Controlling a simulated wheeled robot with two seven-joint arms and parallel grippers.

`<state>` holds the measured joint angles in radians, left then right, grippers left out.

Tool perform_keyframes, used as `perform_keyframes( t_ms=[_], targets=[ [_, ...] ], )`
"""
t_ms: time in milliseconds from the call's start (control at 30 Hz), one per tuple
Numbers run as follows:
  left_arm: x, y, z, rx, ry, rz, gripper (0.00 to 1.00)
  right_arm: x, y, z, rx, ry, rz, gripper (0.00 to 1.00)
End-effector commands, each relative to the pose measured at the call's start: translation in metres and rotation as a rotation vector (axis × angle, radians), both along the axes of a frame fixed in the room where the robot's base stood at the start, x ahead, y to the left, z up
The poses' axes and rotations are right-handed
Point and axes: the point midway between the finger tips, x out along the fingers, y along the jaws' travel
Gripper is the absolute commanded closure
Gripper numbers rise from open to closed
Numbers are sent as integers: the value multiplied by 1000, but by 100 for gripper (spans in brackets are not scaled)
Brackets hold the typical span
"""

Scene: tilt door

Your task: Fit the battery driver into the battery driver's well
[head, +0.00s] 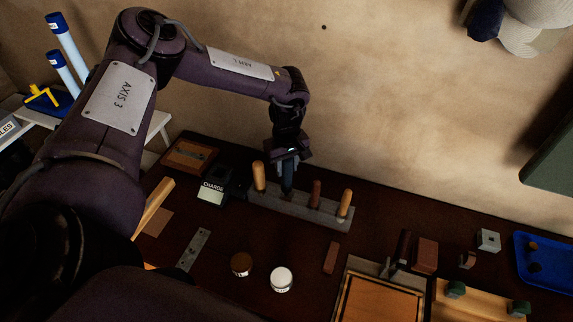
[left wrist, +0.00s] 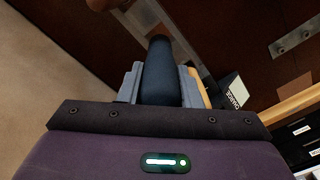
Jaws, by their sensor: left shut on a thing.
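My left gripper (head: 288,164) points down over the grey tool rack (head: 325,215) by the wall. It is shut on a dark blue handle, the battery driver (head: 288,180). In the left wrist view the battery driver (left wrist: 160,72) stands between the two grey fingers. The driver is in line with the rack's row of handles, between a light wooden handle (head: 258,177) and a dark brown one (head: 315,193). Its lower end is hidden, so I cannot tell whether it sits in a hole. A black block with a CHARGE label (head: 212,190) stands left of the rack. My right gripper is not in view.
Another light wooden handle (head: 345,203) stands at the rack's right end. A brown jar (head: 241,264), a white-topped jar (head: 281,279) and a metal plate (head: 194,250) lie in front. A wooden tray (head: 340,310) and a blue tray (head: 552,285) are to the right.

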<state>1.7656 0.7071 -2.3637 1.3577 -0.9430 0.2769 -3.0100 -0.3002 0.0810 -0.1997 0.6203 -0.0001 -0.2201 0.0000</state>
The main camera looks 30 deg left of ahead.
Motion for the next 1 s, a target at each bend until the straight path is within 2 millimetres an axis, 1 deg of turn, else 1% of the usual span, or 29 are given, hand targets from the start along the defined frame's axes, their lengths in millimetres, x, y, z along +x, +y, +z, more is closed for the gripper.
perform_keyframes(
  t_ms=[1000],
  targets=[
    [1, 0, -26, 0, -1, 0, 100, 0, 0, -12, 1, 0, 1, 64]
  ],
)
